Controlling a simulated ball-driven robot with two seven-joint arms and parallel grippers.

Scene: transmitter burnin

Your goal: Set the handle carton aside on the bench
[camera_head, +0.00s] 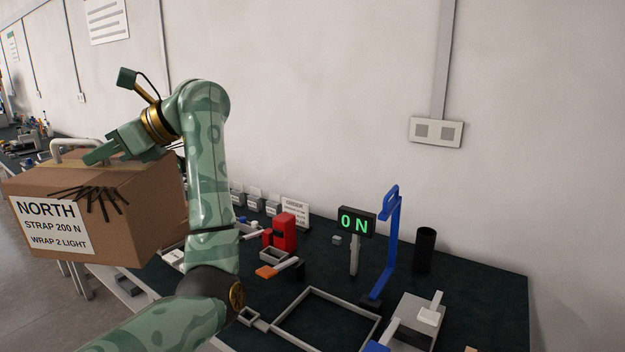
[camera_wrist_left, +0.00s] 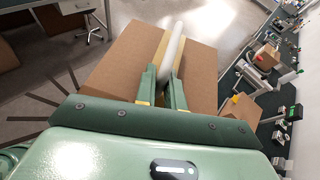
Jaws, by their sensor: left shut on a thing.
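The handle carton (camera_head: 150,215) is a brown box with a white label reading NORTH, STRAP 200 N, WRAP 2 LIGHT. It has a pale handle (camera_head: 76,145) on its top and hangs at the left of the head view, apparently above the bench's left end. My left gripper (camera_head: 95,155) is shut on the handle from above. In the left wrist view the fingers (camera_wrist_left: 162,88) close on the white handle bar (camera_wrist_left: 172,50), with the carton's top (camera_wrist_left: 125,65) beneath. My right gripper is not in view. The dark bench (camera_head: 490,290) runs below and to the right.
On the bench are a grey square frame (camera_head: 278,318), a red device (camera_head: 284,232), a lit ON sign (camera_head: 355,222), a blue hooked stand (camera_head: 391,240), a black cylinder (camera_head: 425,250) and a grey box with a lever (camera_head: 418,316). The bench's right end looks bare.

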